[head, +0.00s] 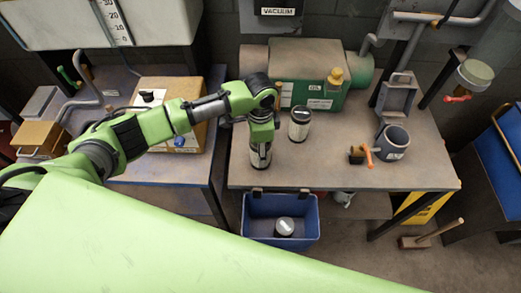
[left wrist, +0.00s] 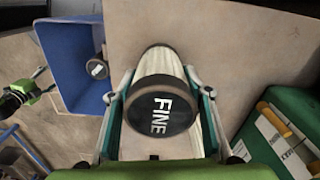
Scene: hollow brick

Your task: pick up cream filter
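A cream filter (left wrist: 160,66) with a black end cap lettered "FINE" stands between the fingers of my left gripper (left wrist: 160,92) in the left wrist view. In the head view the left gripper (head: 261,143) points down over this filter (head: 260,158), near the front edge of the table. One finger is on each side of the filter, very close to it; whether they press on it I cannot tell. A second, similar filter (head: 299,124) with a dark top stands just behind and to the right. My right gripper is not in view.
A blue bin (head: 258,206) hangs at the table's front with a dark-capped canister (head: 284,227) inside. A green machine (head: 308,95) stands behind the filters. A grey mug-like cup (head: 393,143) and an orange-handled valve (head: 359,154) are at right. The table (head: 325,172) is clear between.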

